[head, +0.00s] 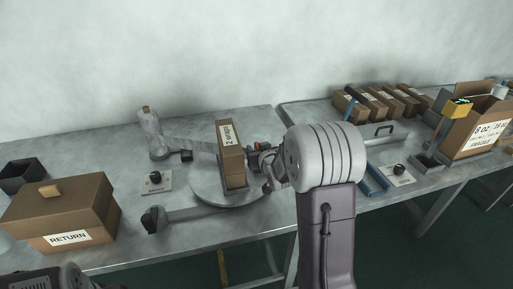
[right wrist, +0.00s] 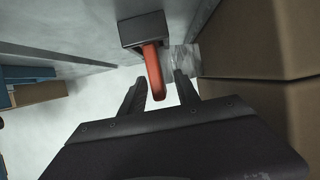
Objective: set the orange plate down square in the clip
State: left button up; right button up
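A narrow orange-red piece (right wrist: 153,70), seen nearly edge-on, extends from a dark grey block (right wrist: 143,30) in the right wrist view. I cannot tell for sure that they are the orange plate and the clip. My right gripper (right wrist: 160,85) is open, its fingers on either side of the orange piece, with a visible gap on the right. In the head view my right gripper (head: 262,160) is beside the tall carton labelled "2 wraps" (head: 231,160), and a small orange bit (head: 257,146) shows beyond it. My left gripper is out of sight.
The carton stands on a round grey disc (head: 205,196). A box labelled RETURN (head: 62,222) is at the left, with a dark bin (head: 22,175) behind. Several brown boxes (head: 385,101) and an open carton (head: 480,130) are at the right. Bare table lies at the front middle.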

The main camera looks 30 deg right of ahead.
jog(key=v, duration=0.7)
jog(key=shift+s+r+p, duration=0.1)
jog(key=shift+s+p, duration=0.05)
jog(key=shift+p, duration=0.15)
jog(key=shift+a, duration=0.1)
